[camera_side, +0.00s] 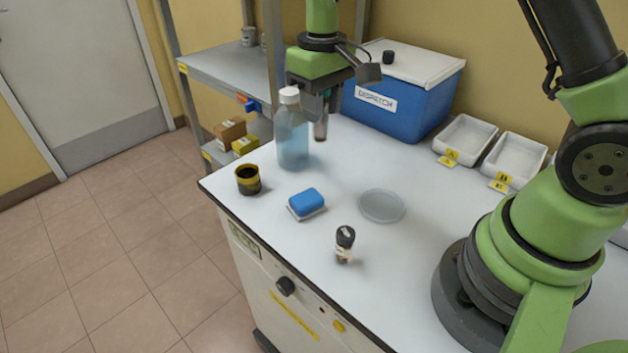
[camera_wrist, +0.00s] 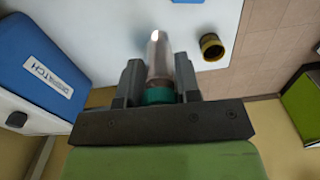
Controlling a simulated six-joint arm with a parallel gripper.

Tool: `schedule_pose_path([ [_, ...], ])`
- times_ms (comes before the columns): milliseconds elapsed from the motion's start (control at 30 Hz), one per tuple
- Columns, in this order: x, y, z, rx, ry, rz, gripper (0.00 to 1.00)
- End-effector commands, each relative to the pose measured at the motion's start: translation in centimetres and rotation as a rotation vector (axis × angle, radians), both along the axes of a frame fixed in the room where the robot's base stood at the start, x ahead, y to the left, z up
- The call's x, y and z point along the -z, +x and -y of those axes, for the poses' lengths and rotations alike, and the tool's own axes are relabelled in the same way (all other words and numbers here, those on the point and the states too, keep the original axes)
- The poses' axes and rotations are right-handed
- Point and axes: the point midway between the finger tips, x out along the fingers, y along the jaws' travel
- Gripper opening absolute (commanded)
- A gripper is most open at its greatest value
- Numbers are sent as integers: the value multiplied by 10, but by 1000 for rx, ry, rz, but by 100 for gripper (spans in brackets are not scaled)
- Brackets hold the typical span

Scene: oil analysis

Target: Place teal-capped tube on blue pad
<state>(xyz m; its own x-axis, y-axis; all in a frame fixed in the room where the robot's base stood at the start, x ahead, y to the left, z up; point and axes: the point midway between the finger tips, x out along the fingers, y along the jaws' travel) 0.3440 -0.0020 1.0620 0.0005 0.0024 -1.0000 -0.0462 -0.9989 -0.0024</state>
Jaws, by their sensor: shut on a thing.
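My gripper (camera_side: 322,95) is shut on the teal-capped tube (camera_side: 320,128) and holds it upright above the back of the white bench. In the wrist view the teal cap of the tube (camera_wrist: 160,94) sits between the two fingers of my gripper (camera_wrist: 160,80), and its clear body points away. The blue pad (camera_side: 306,202) lies on a small pale base near the front left of the bench, with nothing on it. The pad is in front of and apart from the tube.
A blue-tinted bottle (camera_side: 291,130) stands close left of my gripper. A yellow-black cup (camera_side: 248,179), a clear round dish (camera_side: 382,206) and a black-capped vial (camera_side: 345,244) surround the pad. A blue dispatch box (camera_side: 405,100) and two white trays (camera_side: 466,138) stand behind.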

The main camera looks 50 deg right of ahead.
Motion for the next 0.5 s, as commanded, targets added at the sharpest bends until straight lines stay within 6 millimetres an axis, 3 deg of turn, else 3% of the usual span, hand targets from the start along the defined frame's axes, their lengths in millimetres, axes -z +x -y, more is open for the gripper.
schedule_pose_path([
  [33,-4,-4,-18,-76,0,2,7],
  [100,-8,-9,-34,-156,1,1,7],
  [200,-8,-14,-48,-225,1,-1,7],
  [500,44,-16,-52,-246,1,-4,7],
])
